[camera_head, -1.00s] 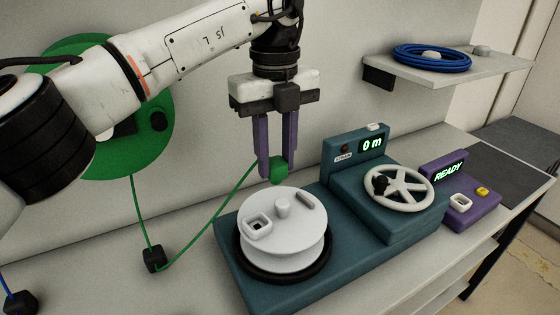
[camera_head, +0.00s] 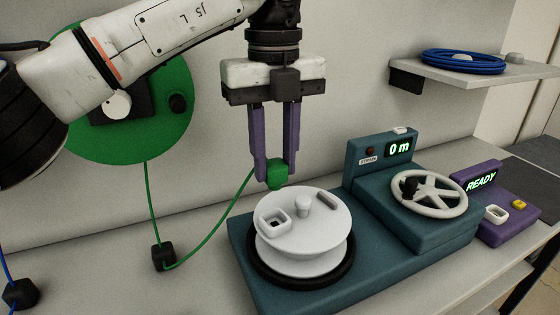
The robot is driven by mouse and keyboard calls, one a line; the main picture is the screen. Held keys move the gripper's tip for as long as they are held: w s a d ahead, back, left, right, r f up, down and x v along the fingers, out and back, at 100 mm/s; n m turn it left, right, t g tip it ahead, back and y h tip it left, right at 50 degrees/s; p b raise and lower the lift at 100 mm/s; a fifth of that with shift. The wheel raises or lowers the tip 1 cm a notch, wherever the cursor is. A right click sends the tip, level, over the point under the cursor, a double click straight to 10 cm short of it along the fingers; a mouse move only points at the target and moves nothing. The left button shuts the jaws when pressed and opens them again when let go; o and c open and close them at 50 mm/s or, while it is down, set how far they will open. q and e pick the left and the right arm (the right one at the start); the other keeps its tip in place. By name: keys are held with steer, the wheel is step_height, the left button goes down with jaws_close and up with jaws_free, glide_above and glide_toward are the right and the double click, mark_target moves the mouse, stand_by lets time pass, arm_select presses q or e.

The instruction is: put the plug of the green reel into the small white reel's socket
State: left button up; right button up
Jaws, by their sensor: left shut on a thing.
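My left gripper (camera_head: 276,174) points down with its purple fingers shut on the green plug (camera_head: 276,175). The plug hangs just above the far edge of the small white reel (camera_head: 325,230), apart from its socket. The reel's square socket (camera_head: 274,221) is on its top face, at the left, nearer to me than the plug. A green cord runs from the plug down through a black block (camera_head: 163,256) and up to the green reel (camera_head: 180,130) on the wall, partly hidden behind my left arm. My right gripper is not in view.
The white reel sits on a teal machine (camera_head: 375,260) with a white handwheel (camera_head: 429,195) and a "0 m" display. A purple box (camera_head: 510,225) reading READY stands at its right. A shelf (camera_head: 490,74) holds a blue coil (camera_head: 462,62).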

mark_target(274, 185)
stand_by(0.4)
arm_select(q)
steer(key=shift+f+b, duration=1.7)
steer(key=shift+f, duration=0.8)
steer(key=shift+r+p, duration=0.1)
steer(key=shift+p, duration=0.2)
steer(key=shift+f+b, duration=0.75)
steer(key=shift+f, duration=0.6)
